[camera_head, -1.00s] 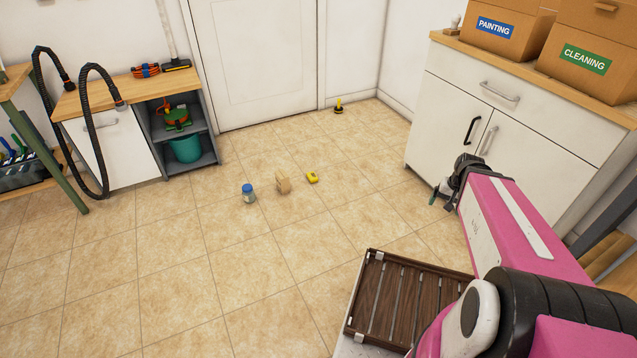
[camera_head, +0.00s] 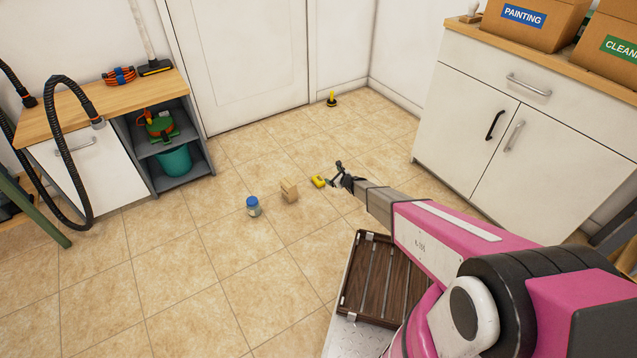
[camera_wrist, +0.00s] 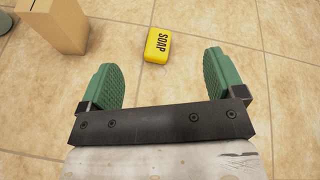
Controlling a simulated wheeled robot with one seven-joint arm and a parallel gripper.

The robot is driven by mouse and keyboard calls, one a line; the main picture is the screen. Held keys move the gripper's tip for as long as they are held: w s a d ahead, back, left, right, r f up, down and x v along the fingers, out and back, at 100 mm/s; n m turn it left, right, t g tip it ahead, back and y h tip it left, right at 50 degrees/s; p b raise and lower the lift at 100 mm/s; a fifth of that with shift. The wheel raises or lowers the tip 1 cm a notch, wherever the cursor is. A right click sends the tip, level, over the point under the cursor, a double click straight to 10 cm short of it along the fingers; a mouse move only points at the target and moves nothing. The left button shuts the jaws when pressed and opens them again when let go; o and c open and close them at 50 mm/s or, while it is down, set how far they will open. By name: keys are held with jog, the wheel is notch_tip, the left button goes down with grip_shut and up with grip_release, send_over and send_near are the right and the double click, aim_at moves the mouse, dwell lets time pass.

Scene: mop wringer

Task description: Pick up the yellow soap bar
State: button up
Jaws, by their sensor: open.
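The yellow soap bar (camera_head: 318,181) lies on the tiled floor. In the wrist view the soap bar (camera_wrist: 158,45) shows the word SOAP and lies beyond the fingertips, roughly in line with the gap between them. My gripper (camera_head: 341,172) is just right of the soap in the head view. In the wrist view my gripper (camera_wrist: 160,70) has its two green pads wide apart with only floor between them. It is not touching the soap there.
A small cardboard box (camera_head: 289,190) stands left of the soap, also in the wrist view (camera_wrist: 55,22). A jar with a blue lid (camera_head: 253,206) stands farther left. A white cabinet (camera_head: 480,130) stands at right. A yellow-and-black item (camera_head: 332,100) is near the door.

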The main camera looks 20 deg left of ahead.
aim_at(319, 180)
jog(key=a+f+m, duration=0.1)
jog(key=f, duration=0.2)
jog(key=w+a+f+m, duration=0.1)
jog(key=f+m, duration=0.1)
jog(key=f, duration=0.1)
jog(key=a+f+m+t+h, duration=0.1)
jog(key=a+f, duration=0.1)
jog(key=f, duration=0.2)
jog(key=shift+w+a+f+m, duration=0.1)
jog(key=shift+w+m, duration=0.05)
jog(key=shift+m, duration=0.25)
jog(key=shift+w+a+f, duration=0.15)
jog(key=shift+a+f, duration=0.05)
jog(key=x, duration=1)
jog(key=shift+w+d, duration=0.35)
jog(key=c, duration=1)
